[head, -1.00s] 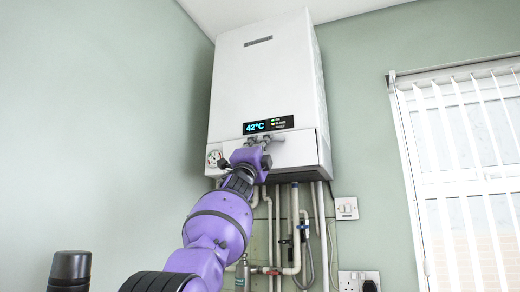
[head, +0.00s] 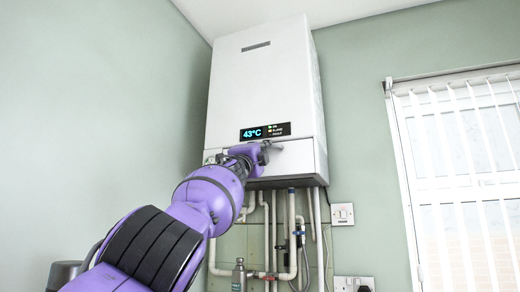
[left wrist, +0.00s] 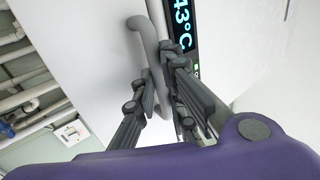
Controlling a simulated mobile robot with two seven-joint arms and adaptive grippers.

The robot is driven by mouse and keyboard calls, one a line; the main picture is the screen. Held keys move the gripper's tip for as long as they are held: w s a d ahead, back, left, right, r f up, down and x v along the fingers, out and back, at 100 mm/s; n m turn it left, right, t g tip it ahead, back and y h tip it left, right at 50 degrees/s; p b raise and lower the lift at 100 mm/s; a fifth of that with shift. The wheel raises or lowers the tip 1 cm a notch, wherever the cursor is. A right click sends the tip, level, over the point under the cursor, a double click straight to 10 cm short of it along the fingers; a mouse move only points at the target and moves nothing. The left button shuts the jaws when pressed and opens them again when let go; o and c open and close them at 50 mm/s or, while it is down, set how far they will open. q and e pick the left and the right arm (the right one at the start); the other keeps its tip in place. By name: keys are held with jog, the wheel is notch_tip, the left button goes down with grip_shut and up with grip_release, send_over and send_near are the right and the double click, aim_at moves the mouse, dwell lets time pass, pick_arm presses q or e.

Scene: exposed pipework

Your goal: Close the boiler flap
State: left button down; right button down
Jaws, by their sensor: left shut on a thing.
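The white boiler (head: 265,85) hangs on the wall in the head view, its display (head: 265,132) reading 43°C. The boiler flap (head: 298,157) is the white panel under the display; it looks upright and near the boiler's front, but I cannot tell if it is fully flush. My left gripper (head: 264,151) is at the flap and hides part of it. In the left wrist view, my left gripper (left wrist: 163,88) has its fingers on either side of the grey bar handle (left wrist: 151,42) and is shut on it. My right gripper is out of view.
Pipes (head: 292,230) run down the wall below the boiler. A switch plate (head: 342,214) and a socket (head: 353,284) are on the wall to the right. A window with blinds (head: 460,170) is farther right. The left wall is bare.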

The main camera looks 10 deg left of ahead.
pick_arm(q)
jog(key=shift+s+r, duration=0.35)
jog(key=shift+r, duration=0.25)
jog(key=shift+s+r, duration=0.3)
jog(key=shift+r, duration=0.25)
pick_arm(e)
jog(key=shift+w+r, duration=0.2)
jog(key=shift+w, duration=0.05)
pick_arm(q)
jog(key=c, duration=2.3)
grip_release()
jog(key=o, duration=0.5)
jog(key=shift+w+f, duration=0.1)
jog(key=shift+w, duration=0.1)
jog(key=shift+f, duration=0.15)
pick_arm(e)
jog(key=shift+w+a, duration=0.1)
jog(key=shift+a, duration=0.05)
pick_arm(q)
jog(key=shift+w+f, duration=0.1)
jog(key=shift+f, duration=0.05)
jog(key=shift+f, duration=0.1)
